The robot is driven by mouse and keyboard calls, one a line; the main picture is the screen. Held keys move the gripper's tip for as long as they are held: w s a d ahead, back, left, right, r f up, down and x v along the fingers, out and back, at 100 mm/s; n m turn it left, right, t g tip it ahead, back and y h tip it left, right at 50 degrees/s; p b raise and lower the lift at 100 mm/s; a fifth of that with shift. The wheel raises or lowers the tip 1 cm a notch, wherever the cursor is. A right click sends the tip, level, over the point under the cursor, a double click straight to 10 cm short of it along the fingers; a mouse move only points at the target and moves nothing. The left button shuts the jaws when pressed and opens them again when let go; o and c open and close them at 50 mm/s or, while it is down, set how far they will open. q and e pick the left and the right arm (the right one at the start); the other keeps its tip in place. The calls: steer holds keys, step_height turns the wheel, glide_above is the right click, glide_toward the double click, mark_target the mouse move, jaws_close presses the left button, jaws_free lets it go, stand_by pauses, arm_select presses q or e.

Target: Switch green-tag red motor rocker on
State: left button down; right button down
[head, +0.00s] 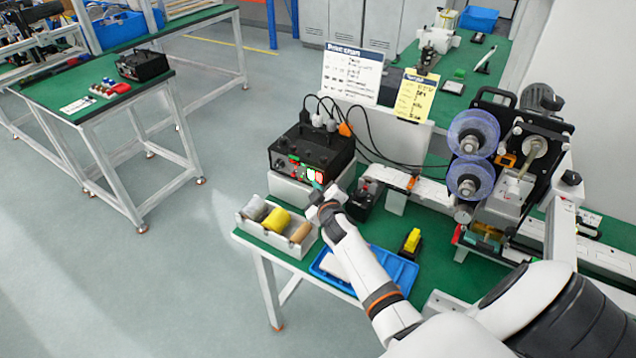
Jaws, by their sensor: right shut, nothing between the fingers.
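A black control box (318,147) stands on a pale base at the left of the near green table. Its front panel carries small red and green parts, with a bright green and red patch (312,174) at the lower right. These are too small to tell which rocker has the green tag, or how it is set. My right gripper (319,193) is shut and empty, just in front of the panel's lower right. I cannot tell whether its tip touches the panel. My left gripper is not in view.
A grey tray (262,240) with rolls sits left of my right gripper. A blue tray (402,272) lies under my forearm, beside a yellow-and-black item (412,241). A machine with clear reels (472,133) stands right. Cables rise behind the box.

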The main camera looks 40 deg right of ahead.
steer(key=shift+a, duration=0.15)
steer(key=shift+s+a+r, duration=0.1)
steer(key=shift+s+a, duration=0.2)
steer(key=shift+a, duration=0.3)
steer(key=shift+s+a+r+p, duration=0.15)
steer(key=shift+s+a, duration=0.15)
steer(key=shift+a, duration=0.45)
steer(key=shift+s+a+r+p, duration=0.15)
steer(key=shift+s+a, duration=0.2)
steer(key=shift+a, duration=0.45)
steer(key=shift+s+a+r+p, duration=0.15)
steer(key=shift+s+a, duration=0.15)
steer(key=shift+a, duration=0.45)
steer(key=shift+f, duration=0.1)
